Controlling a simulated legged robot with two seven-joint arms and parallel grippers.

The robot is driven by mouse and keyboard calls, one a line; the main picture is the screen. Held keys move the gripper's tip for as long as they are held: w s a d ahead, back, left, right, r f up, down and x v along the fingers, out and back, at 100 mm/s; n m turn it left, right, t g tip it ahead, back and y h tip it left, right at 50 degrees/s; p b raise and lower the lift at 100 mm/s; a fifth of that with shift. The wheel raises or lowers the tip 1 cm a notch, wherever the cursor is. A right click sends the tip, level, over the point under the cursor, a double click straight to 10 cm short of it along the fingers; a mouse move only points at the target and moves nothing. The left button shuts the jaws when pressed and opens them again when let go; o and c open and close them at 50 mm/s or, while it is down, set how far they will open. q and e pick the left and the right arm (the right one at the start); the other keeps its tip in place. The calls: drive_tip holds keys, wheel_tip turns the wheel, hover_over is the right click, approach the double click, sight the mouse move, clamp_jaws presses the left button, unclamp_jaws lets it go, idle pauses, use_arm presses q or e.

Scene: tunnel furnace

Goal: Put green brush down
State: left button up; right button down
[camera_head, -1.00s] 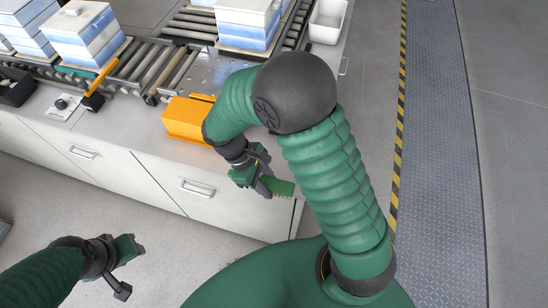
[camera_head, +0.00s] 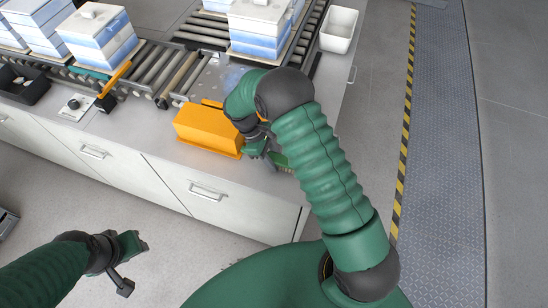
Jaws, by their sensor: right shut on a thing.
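The green brush (camera_head: 281,161) is in the head view, partly hidden behind my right arm. My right gripper (camera_head: 268,155) is shut on it and holds it over the front part of the counter (camera_head: 255,180), just right of the orange box. Whether the brush touches the counter top cannot be told. My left gripper (camera_head: 136,244) is low at the left, over the floor and away from the counter, with nothing seen in it. Its fingers are too small to tell whether they are open.
An orange box (camera_head: 208,127) stands on the counter close left of my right gripper. Behind it run roller conveyors (camera_head: 155,68) with stacked white-blue blocks (camera_head: 97,35). A white bin (camera_head: 338,29) stands at the back right. A black tray (camera_head: 22,83) is at the left.

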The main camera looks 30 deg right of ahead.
drive_tip(key=shift+s+f, duration=0.15)
drive_tip(key=shift+f, duration=0.05)
drive_tip(key=shift+f+b, duration=0.3)
drive_tip(key=shift+f, duration=0.1)
drive_tip(key=c, duration=0.9)
unclamp_jaws()
drive_tip(key=shift+r, duration=0.2)
drive_tip(key=b+v, duration=0.1)
drive_tip(key=v, duration=1.1)
drive_tip(key=shift+a+r, duration=0.15)
drive_tip(key=shift+r, duration=0.2)
drive_tip(key=shift+s+a+r, duration=0.1)
drive_tip(key=shift+s+r, duration=0.05)
drive_tip(key=shift+r, duration=0.1)
drive_tip(key=s+m+t+y, duration=0.1)
drive_tip(key=s+m+t, duration=0.1)
drive_tip(key=s, duration=0.3)
drive_tip(key=s+a+m+t+y, duration=0.1)
drive_tip(key=s+m+t, duration=0.1)
drive_tip(key=s+m, duration=0.1)
drive_tip(key=s+a+m+t+y, duration=0.1)
drive_tip(key=s+m+t, duration=0.1)
drive_tip(key=s, duration=0.4)
drive_tip(key=shift+s+a+m+t, duration=0.15)
drive_tip(key=shift+s+m+t, duration=0.2)
drive_tip(key=shift+m, duration=0.25)
